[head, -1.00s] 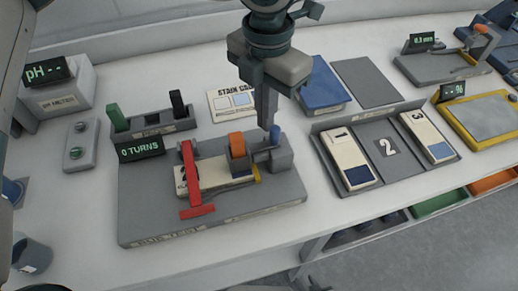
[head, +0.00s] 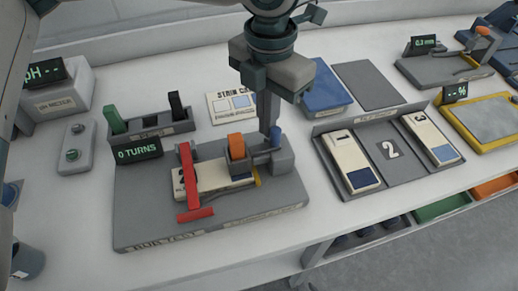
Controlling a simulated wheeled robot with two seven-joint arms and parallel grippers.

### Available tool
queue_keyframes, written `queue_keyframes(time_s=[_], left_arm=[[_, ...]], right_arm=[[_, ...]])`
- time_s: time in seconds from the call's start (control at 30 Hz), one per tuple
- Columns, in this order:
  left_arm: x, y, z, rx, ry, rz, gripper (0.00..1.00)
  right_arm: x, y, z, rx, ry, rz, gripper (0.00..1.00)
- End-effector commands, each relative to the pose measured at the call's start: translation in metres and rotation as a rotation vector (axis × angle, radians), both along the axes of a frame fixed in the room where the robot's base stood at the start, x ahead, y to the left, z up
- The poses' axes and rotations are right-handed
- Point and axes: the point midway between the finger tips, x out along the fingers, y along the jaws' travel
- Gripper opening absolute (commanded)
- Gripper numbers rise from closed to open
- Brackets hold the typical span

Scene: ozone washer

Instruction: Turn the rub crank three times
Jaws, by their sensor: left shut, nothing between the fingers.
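The rub test device, a grey base (head: 140,215), stands on the bench left of centre. It carries an orange block (head: 237,146), a red bar clamp (head: 189,178) and a pale card (head: 215,177) under them. My left gripper (head: 265,130) reaches down from above. A small display (head: 138,151) reads "0 TURNS". My right gripper is not in view.
Behind the device are a holder (head: 150,128) with green and black handles and a stain card (head: 232,107). A grey tray (head: 402,178) with cards marked 1 and 3 stands to the right. A pH meter (head: 62,92) is at the left. The bench front strip is clear.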

Motion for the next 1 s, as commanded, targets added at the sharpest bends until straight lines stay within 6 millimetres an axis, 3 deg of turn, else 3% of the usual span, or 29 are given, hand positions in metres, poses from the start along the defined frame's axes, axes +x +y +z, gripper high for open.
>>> queue_keyframes(time_s=[0.3, 0.73, 1.0], left_arm=[[-0.016, -0.011, -0.001, 0.001, 0.001, -0.003, 0.00], [-0.018, -0.012, -0.001, 0.000, 0.000, -0.002, 0.00], [-0.035, -0.016, -0.002, 0.000, 0.000, -0.003, 0.00]], right_arm=[[0.000, 0.000, -0.013, 0.000, 0.000, 0.000, 0.31], [0.000, 0.000, -0.015, 0.000, 0.000, 0.000, 0.31], [0.000, 0.000, -0.027, 0.000, 0.000, 0.000, 0.31]])
